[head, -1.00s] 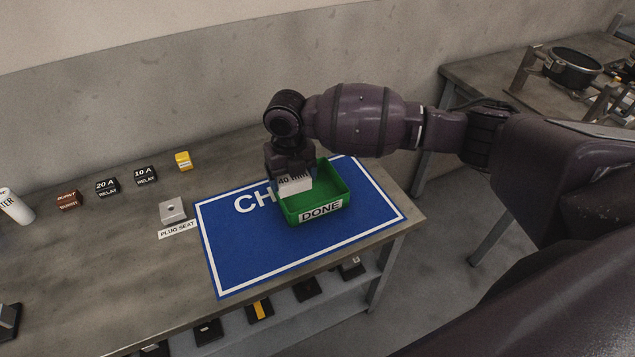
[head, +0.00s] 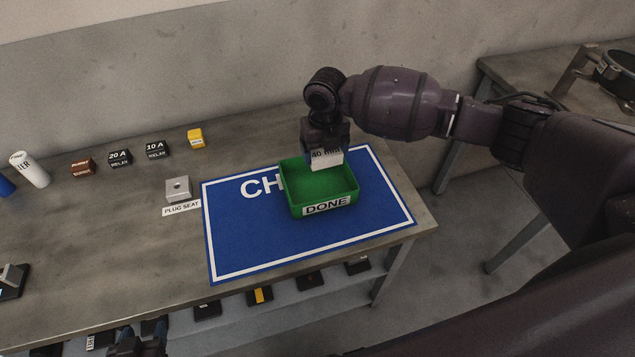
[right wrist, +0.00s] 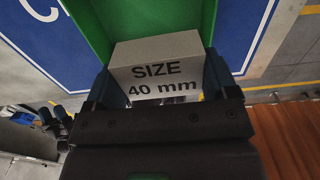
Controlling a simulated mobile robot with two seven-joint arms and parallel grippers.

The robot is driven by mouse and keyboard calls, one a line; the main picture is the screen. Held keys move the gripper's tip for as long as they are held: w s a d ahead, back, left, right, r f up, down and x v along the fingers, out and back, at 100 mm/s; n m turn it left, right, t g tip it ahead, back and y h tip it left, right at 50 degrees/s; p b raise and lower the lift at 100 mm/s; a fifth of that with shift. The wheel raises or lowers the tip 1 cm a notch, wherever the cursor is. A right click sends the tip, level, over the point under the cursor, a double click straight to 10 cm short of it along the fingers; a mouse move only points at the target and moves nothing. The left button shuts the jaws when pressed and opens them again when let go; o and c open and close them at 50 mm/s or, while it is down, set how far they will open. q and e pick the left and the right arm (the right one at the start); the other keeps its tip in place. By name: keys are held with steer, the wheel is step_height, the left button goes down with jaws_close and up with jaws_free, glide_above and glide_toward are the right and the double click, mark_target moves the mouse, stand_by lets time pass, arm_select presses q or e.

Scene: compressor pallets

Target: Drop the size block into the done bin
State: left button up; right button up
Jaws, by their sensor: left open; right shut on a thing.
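The size block (head: 327,159) is pale grey-white and marked 40 mm. My right gripper (head: 325,150) is shut on it and holds it over the back part of the green done bin (head: 325,207). In the right wrist view the block (right wrist: 160,68) reads SIZE 40 mm and sits between the fingers, with the green bin (right wrist: 92,28) behind it. The bin is open-topped with a DONE label on its front, and its visible floor is empty. My left gripper (head: 136,335) is open at the bottom left edge of the head view, partly cut off.
The bin stands on a blue mat (head: 240,250) on the grey bench (head: 90,260). To the left are a plug seat (head: 177,188), a yellow block (head: 196,139), two black relays (head: 120,158), a brown block (head: 82,167) and a white cylinder (head: 36,170). Dark items sit on the shelf below.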

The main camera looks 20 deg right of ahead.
steer(key=shift+d+f+b, duration=0.1)
steer(key=shift+f+b, duration=1.7)
steer(key=shift+f, duration=1)
arm_select(q)
steer(key=shift+g, duration=0.3)
steer(key=f, duration=0.2)
steer(key=s+f, duration=0.1)
steer(key=f, duration=0.2)
steer(key=shift+s, duration=0.1)
arm_select(e)
steer(key=shift+r, duration=0.1)
steer(key=o, duration=0.9)
arm_select(q)
steer(key=shift+w, duration=0.2)
steer(key=shift+s+r+p, duration=0.1)
steer(key=shift+r+p, duration=0.4)
steer(key=shift+r, duration=0.05)
arm_select(e)
step_height(320, 180, up, 11)
steer(key=shift+f, duration=0.1)
